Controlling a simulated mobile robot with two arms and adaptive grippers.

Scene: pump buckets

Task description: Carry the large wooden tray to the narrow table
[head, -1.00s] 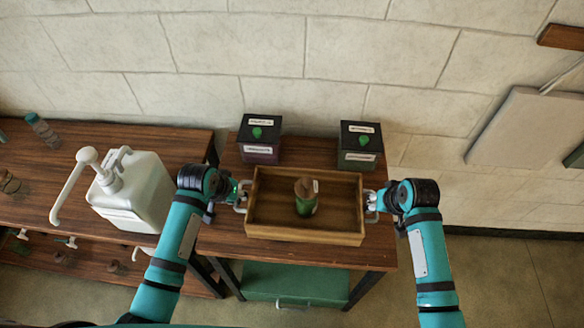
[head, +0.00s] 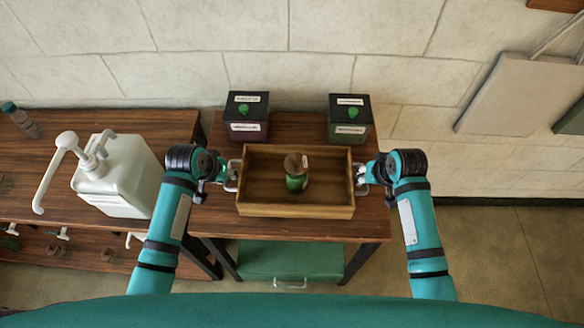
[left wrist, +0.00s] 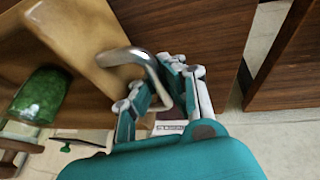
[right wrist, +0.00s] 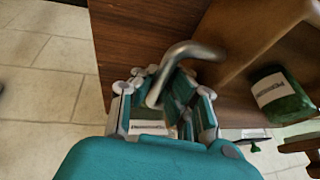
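The large wooden tray (head: 296,211) is over the narrow dark-wood table (head: 225,226); I cannot tell whether it rests on it or hangs just above. It looks level. A green bottle with a brown cap (head: 296,172) stands inside; its green body also shows in the left wrist view (left wrist: 42,95) and the right wrist view (right wrist: 282,98). My left gripper (head: 228,176) is shut on the tray's left metal handle (left wrist: 135,55). My right gripper (head: 364,176) is shut on the right handle (right wrist: 188,50).
Two dark labelled boxes with green marks, left (head: 247,115) and right (head: 350,118), stand behind the tray. A white pump container (head: 120,178) stands on the longer bench (head: 65,160) at left. A green container (head: 290,262) is under the narrow table. Floor (head: 490,250) is clear at right.

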